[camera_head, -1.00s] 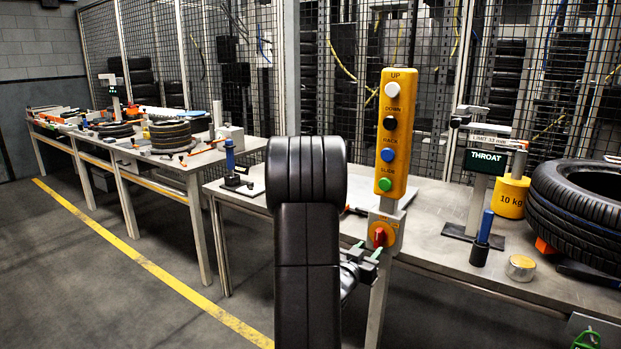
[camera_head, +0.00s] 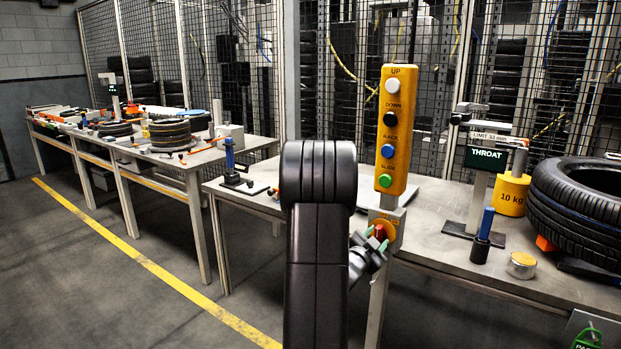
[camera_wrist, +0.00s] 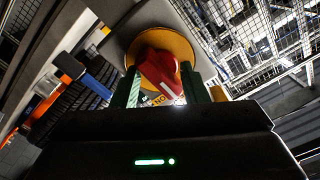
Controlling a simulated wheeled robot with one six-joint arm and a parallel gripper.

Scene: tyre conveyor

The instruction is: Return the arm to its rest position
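My gripper (camera_head: 376,239) is at the yellow-and-red rotary switch below the button box. Its two green fingers stand apart, tilted, in front of the switch. In the wrist view my gripper (camera_wrist: 160,92) has one finger on each side of the red knob (camera_wrist: 161,75), with the yellow ring (camera_wrist: 143,38) behind. Contact between fingers and knob cannot be made out. In the head view the red knob (camera_head: 380,231) is partly covered by the fingers. My dark arm stands upright in the middle and hides part of the table.
The yellow button box (camera_head: 393,130) stands on a post at the near table (camera_head: 440,250). On the right are a throat gauge (camera_head: 486,158), a yellow 10 kg weight (camera_head: 512,194), a blue-handled tool (camera_head: 484,235) and tyres (camera_head: 580,205). Open floor (camera_head: 110,290) lies left.

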